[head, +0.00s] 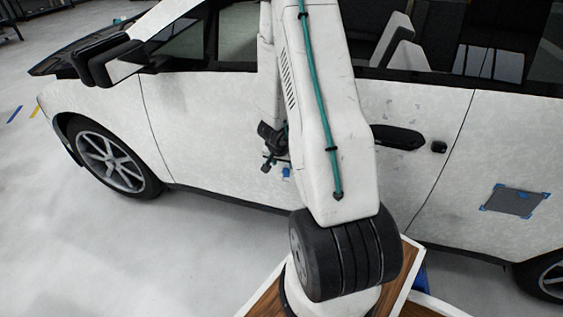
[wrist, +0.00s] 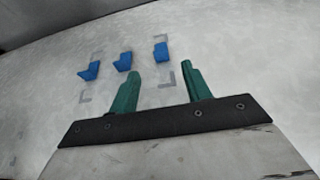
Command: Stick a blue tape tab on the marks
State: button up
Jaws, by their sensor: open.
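My gripper (wrist: 163,73) is open, its two green fingers apart with nothing between them. It faces the white car body. Three blue tape tabs show beyond the fingertips in the wrist view: a left tab (wrist: 88,71), a middle tab (wrist: 123,62) and a right tab (wrist: 161,52). Grey corner marks lie around them, including a lower left mark (wrist: 85,97) and a lower right mark (wrist: 167,82). The right tab is close to the upper right mark. In the head view my arm hides most of this area; a bit of blue (head: 286,172) shows beside it.
The white car (head: 205,125) stands broadside across the head view. A grey patch (head: 515,201) with blue tabs at its corners is on its rear door. A black door handle (head: 398,137) and a mirror (head: 105,58) stick out.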

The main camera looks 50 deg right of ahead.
aim_at(285, 172)
jog(key=x, duration=0.7)
jog(key=shift+f, duration=0.2)
jog(key=c, duration=1)
jog(key=shift+c, duration=0.2)
jog(key=shift+s+a, duration=0.25)
jog(key=shift+a, duration=0.3)
grip_shut()
jog(key=s+a, duration=0.2)
jog(key=a, duration=0.4)
jog(key=shift+s+a, duration=0.2)
jog(key=shift+s, duration=0.15)
dwell(0.5)
